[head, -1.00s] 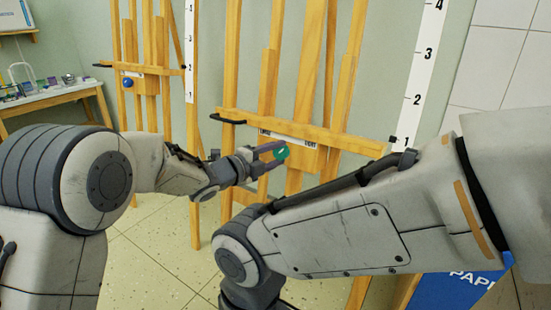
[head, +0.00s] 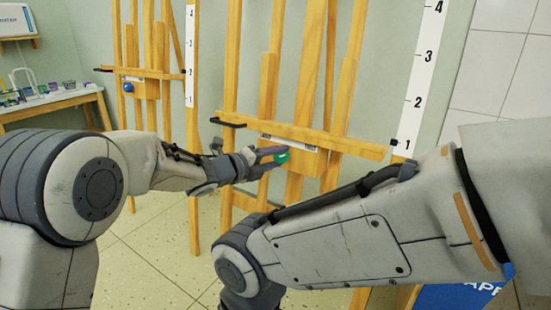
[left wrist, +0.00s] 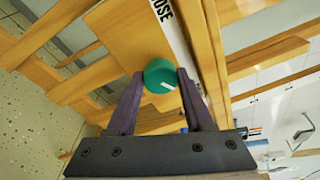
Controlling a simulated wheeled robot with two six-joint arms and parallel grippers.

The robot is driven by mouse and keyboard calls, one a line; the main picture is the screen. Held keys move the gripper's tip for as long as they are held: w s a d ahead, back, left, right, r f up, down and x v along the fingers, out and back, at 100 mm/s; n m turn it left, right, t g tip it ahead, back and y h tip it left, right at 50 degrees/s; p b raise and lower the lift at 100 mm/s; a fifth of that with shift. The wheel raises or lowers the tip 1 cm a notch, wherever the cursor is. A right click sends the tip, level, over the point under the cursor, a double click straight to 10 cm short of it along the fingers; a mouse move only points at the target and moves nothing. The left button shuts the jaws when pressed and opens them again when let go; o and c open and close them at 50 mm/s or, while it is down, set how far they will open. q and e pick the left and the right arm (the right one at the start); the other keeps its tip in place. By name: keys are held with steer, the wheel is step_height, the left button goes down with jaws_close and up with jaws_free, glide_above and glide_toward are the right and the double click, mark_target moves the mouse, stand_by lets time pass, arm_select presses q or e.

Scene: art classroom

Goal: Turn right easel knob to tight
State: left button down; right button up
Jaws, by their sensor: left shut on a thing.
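The right easel (head: 300,190) stands ahead, with a green knob (head: 282,158) below its ledge. My left gripper (head: 276,156) reaches it from the left and is shut on the knob. In the left wrist view the green knob (left wrist: 158,72) sits between the two fingertips, its white mark slanting. A white label strip (left wrist: 172,30) beside it shows the letters "OSE"; the rest is cut off or hidden. In the head view the strip (head: 290,143) runs just above the knob, its words too small to read. My right gripper is out of view.
A second easel (head: 152,70) with a blue knob (head: 128,87) stands at the back left. A table (head: 50,103) with art supplies is at the far left. My right arm crosses the foreground. A numbered white scale (head: 420,90) stands on the right.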

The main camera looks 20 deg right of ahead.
arm_select(q)
steer(key=shift+s+d, duration=0.2)
steer(key=shift+d, duration=0.05)
steer(key=shift+c, duration=1.4)
jaws_free()
steer(key=shift+w+a, duration=0.1)
steer(key=shift+a, duration=0.1)
steer(key=shift+a+r, duration=0.15)
steer(key=shift+a, duration=0.15)
steer(key=p+v, duration=0.2)
steer(key=v, duration=0.7)
steer(key=shift+s+a+p, duration=0.3)
steer(key=shift+p, duration=0.1)
